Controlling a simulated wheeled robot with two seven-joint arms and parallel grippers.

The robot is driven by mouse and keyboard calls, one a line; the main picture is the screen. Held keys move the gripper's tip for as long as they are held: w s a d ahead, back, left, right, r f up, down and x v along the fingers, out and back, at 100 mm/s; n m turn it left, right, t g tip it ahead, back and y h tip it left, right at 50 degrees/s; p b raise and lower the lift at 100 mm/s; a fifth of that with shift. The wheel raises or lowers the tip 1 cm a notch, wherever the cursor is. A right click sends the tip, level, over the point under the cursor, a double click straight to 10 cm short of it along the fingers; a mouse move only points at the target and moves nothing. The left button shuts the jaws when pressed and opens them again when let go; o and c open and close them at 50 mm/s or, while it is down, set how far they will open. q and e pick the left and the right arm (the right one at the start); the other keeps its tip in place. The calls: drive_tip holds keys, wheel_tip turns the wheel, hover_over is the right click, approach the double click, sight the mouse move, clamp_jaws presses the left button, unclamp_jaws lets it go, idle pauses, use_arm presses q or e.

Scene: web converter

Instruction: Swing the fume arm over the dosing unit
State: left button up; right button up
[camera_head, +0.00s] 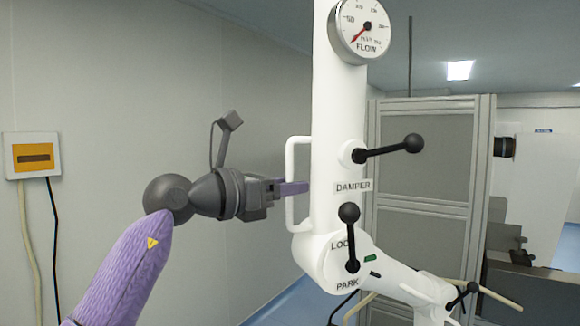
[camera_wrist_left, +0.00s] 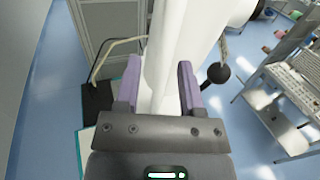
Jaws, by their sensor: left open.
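The white fume arm (camera_head: 340,110) stands upright, with a round flow gauge (camera_head: 361,27) at its top. A white bar handle (camera_head: 291,185) sticks out on its left side. A black damper lever (camera_head: 385,151) points right. Below it, a lever (camera_head: 351,240) stands upright between the LOCK and PARK labels. My left gripper (camera_head: 291,187) is at the handle, fingers towards the tube. In the left wrist view its purple fingers (camera_wrist_left: 160,80) are apart, one each side of white parts; whether they touch is unclear. My right gripper is out of view. I cannot identify the dosing unit.
A grey panelled cabinet (camera_head: 423,185) stands behind the fume arm. A yellow-and-white wall box (camera_head: 32,156) with cables hangs at left. Dark machinery (camera_head: 525,285) stands at lower right. In the left wrist view, blue floor (camera_wrist_left: 235,125) is clear beside a bench (camera_wrist_left: 295,90).

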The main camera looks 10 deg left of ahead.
use_arm(q)
drive_tip(key=shift+w+d, duration=0.2)
drive_tip(key=shift+d, duration=0.15)
clamp_jaws()
drive_tip(key=shift+a, duration=0.1)
idle(1.1)
